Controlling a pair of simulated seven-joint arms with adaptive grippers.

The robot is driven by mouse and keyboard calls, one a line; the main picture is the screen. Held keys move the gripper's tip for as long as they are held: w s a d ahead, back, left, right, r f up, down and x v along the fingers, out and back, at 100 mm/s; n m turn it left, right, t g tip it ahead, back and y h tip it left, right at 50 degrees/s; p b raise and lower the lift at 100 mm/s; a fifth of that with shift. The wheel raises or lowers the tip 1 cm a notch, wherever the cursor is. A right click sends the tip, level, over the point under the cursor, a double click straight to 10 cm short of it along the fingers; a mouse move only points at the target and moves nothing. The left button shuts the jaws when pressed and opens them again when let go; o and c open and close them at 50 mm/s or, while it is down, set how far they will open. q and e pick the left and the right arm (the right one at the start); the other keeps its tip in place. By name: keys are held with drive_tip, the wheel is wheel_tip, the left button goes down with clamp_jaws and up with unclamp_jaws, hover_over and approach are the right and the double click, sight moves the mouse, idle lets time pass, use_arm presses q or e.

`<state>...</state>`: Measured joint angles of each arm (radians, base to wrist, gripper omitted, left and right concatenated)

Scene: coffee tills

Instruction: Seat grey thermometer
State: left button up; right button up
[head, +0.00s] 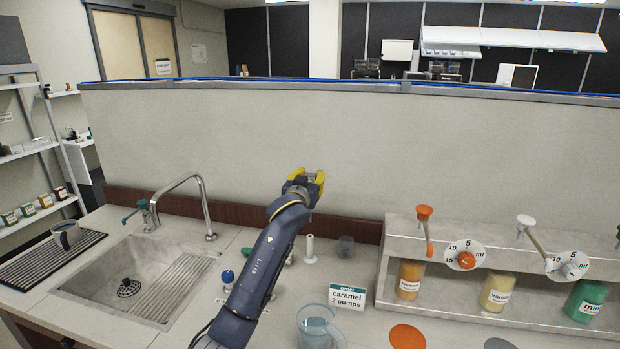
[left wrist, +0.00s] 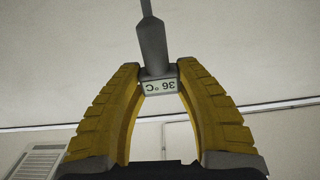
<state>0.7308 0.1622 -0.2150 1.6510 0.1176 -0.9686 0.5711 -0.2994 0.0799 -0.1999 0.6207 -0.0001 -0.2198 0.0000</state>
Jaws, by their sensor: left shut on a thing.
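My left gripper (head: 306,179) is raised over the back of the counter, in front of the pale partition. In the left wrist view its yellow fingers (left wrist: 158,80) are shut on the grey thermometer (left wrist: 152,45). The thermometer has a thin stem and a small display (left wrist: 160,87) that reads 36 °C upside down. I cannot make out the thermometer in the head view. A white upright post (head: 310,248) stands on the counter below the gripper; I cannot tell whether it is the thermometer's holder. My right gripper is not in view.
A small clear cup (head: 345,246) stands behind a caramel order card (head: 347,296). A clear pitcher (head: 317,328) is at the front. The sink (head: 128,285) with its tap (head: 205,205) is left, the syrup shelf (head: 480,240) right. Blue-topped tool (head: 227,276) stands beside my arm.

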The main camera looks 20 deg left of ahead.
use_arm(q)
drive_tip(key=shift+f, duration=7.5)
drive_tip(key=o, duration=1.1)
drive_tip(key=shift+s, duration=0.1)
drive_tip(key=s, duration=1.1)
drive_tip(key=shift+s+d, duration=0.3)
drive_tip(key=shift+s, duration=0.1)
